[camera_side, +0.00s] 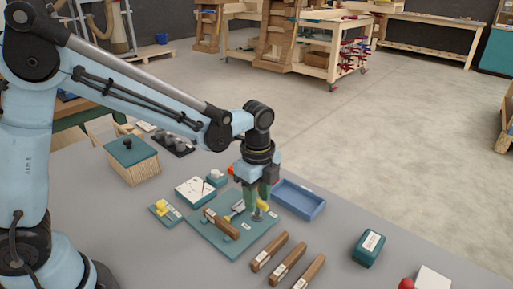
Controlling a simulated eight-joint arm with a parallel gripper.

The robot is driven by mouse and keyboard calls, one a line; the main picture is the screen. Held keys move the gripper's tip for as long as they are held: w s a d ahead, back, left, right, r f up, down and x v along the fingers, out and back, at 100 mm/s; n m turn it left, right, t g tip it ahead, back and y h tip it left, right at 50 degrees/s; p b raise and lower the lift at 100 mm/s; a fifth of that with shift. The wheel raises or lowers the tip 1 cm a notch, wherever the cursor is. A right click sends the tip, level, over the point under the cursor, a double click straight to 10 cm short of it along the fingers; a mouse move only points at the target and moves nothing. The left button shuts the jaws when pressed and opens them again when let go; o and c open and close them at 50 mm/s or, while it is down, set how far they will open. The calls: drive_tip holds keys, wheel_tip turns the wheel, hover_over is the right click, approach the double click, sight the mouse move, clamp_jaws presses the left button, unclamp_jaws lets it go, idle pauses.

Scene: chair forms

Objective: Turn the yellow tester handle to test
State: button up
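A small teal plate (173,215) with a white label bears a yellow handle-like piece (160,209), left of the larger teal board. A second yellow piece (262,205) shows on the teal board (208,238), just below my gripper; I cannot tell which is the tester handle. My gripper (259,199) points down over the board's right part, its fingers close to this second yellow piece. Whether they touch or hold it is too small to tell. A wooden bar (221,223) with white labels lies on the board, left of the gripper. A grey metal piece (236,209) shows between them.
A blue tray (299,200) stands close to the right of my gripper. Several labelled wooden bars (287,263) lie in front. A teal box (368,248), a red knob (406,284) and a white block (433,279) are at right. A green-lidded box (132,160) stands at left.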

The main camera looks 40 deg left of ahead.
clamp_jaws()
drive_tip(key=shift+n, duration=0.3)
drive_tip(key=n, duration=0.3)
drive_tip(key=shift+n, duration=0.4)
drive_tip(key=n, duration=0.9)
drive_tip(key=shift+n, duration=2.3)
